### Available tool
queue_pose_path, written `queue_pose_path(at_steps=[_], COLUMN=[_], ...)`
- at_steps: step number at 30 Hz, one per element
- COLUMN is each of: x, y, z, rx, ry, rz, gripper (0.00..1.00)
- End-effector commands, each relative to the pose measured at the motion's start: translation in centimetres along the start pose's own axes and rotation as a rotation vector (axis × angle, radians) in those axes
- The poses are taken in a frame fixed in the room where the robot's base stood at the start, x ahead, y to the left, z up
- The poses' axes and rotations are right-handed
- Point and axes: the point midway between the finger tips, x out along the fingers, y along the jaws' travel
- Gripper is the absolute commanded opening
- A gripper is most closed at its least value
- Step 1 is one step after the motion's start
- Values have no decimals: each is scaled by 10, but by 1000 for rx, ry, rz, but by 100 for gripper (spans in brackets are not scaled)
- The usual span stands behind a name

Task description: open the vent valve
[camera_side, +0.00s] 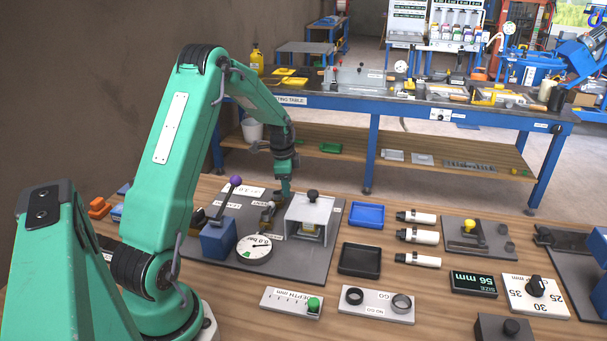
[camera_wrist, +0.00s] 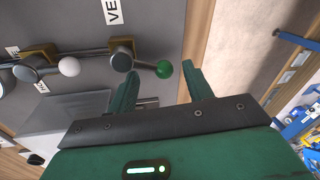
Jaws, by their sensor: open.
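The vent valve (camera_wrist: 122,60) is a small brass-and-grey valve below a partly visible label (camera_wrist: 112,12) reading "VE". Its lever points right in the wrist view and ends in a green ball knob (camera_wrist: 163,69). My gripper (camera_wrist: 161,76) is open, with one finger on each side of the green knob in the picture. I cannot tell whether a finger touches it or how far above it they are. In the side view my gripper (camera_side: 284,186) points down over the far part of a grey panel, beside small brass valves (camera_side: 267,212) that are hard to make out.
A second valve with a white ball (camera_wrist: 69,67) stands left of the vent valve on the same pipe. In the side view, a grey housing with a black knob (camera_side: 312,195), a round dial (camera_side: 254,250) and a purple-knobbed lever (camera_side: 236,181) crowd the panel (camera_side: 300,271).

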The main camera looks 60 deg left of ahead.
Motion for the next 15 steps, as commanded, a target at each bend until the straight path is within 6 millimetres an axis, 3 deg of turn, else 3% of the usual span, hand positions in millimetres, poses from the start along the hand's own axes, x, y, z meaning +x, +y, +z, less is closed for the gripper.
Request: queue_pose_path(at_steps=[15], x=[-57], y=[0], z=[0], rx=[-1], ry=[1], rz=[-2], gripper=[51])
